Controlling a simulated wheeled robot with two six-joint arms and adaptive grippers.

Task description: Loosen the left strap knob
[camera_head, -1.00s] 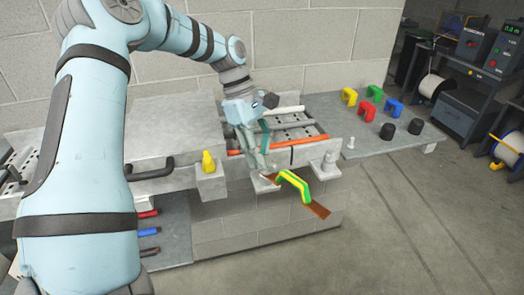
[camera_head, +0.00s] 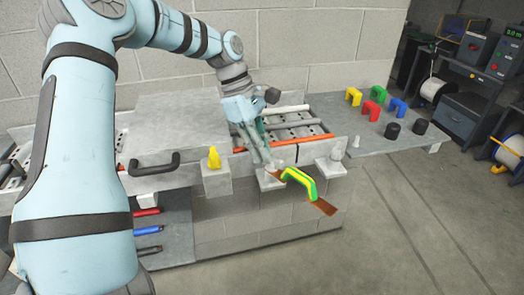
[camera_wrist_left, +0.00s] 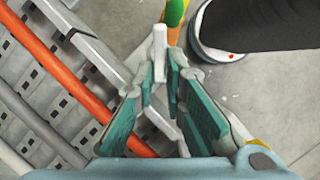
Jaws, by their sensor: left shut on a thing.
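My left gripper (camera_head: 266,164) is lowered to the left bracket (camera_head: 269,184) on the front of the rail and is shut on the left strap knob. The knob is mostly hidden by the fingers in the head view. In the left wrist view a pale grey piece, apparently the knob (camera_wrist_left: 160,48), shows at the teal-padded fingers. The right strap knob (camera_head: 335,157) stands on its own bracket, clear of the gripper. My right gripper is out of view.
A yellow knob (camera_head: 214,158) stands on a grey block just left of the gripper. A grey cover with a black handle (camera_head: 154,164) is further left. Orange and white rods (camera_head: 288,109) lie behind. Coloured handles (camera_head: 370,112) and black cylinders (camera_head: 392,130) occupy the right-hand shelf.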

